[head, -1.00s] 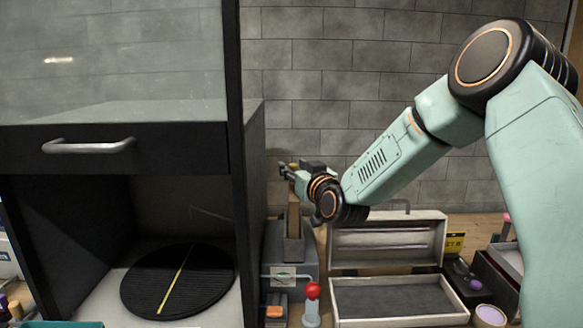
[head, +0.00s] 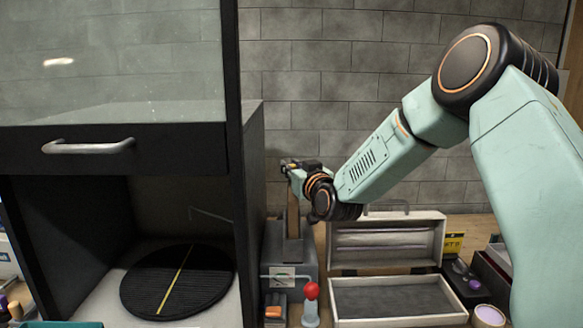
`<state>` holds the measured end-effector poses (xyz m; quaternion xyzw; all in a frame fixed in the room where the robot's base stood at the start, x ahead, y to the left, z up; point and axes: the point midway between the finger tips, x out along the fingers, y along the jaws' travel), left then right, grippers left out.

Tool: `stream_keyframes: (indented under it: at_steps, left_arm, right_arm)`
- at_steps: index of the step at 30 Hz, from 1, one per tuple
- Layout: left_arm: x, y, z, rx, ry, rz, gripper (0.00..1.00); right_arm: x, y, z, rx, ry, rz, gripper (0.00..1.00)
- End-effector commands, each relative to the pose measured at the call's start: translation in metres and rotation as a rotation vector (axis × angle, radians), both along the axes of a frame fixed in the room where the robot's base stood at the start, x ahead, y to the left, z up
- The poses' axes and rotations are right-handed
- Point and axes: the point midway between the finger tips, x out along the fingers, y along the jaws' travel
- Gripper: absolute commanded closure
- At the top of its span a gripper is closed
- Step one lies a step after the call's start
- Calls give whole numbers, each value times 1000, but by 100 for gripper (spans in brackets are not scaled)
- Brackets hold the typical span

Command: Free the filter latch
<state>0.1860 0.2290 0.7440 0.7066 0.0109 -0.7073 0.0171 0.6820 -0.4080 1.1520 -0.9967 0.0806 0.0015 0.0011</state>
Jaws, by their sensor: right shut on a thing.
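A brown upright lever (head: 293,215), which looks like the filter latch, rises from a grey unit (head: 303,262) just right of the dark cabinet. My right gripper (head: 289,168) reaches in from the right at the lever's top. It is shut on the lever's upper end; the fingers are small here and the exact contact is hard to see. My left gripper is not in view.
The dark cabinet (head: 254,190) with a glass front stands close to the gripper's left, with a round black turntable (head: 150,290) inside. A red-knobbed lever (head: 311,291) stands in front of the unit. An open grey case (head: 398,318) lies to the right.

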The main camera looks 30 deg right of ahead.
Motion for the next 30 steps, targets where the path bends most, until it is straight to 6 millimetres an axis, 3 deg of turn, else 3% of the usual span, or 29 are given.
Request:
stream_keyframes:
  at_steps: [20, 30]
  left_arm:
    - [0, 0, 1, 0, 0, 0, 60]
    - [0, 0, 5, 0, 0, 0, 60]
  right_arm:
    - [-1, -3, 3, -4, -7, 79, 100]
    - [-4, -11, 4, -4, -7, 247, 100]
